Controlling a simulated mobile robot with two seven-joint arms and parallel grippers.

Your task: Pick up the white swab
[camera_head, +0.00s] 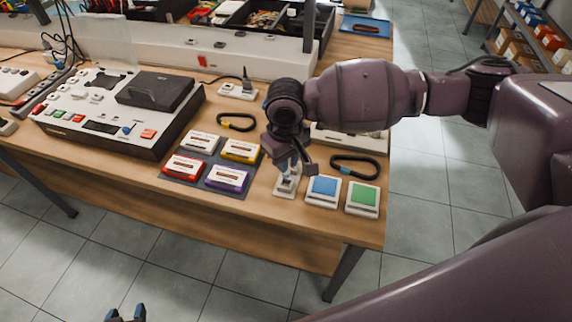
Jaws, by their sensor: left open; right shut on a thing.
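My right gripper (291,170) reaches down over the front part of the wooden table. It is shut on a small white thing, which looks like the white swab, but my fingers mostly hide it. Directly below is a small white stand (285,192). I cannot tell whether the held thing still touches this stand. My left gripper (125,314) is open and empty at the bottom edge of the view, over the floor and well away from the table.
A blue-topped box (323,190) and a green-topped box (362,198) stand right of the stand. Left are several coloured cartridges on a dark mat (184,181) and a large white-and-black device (110,128). Black loops (237,128) and (355,176) lie nearby.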

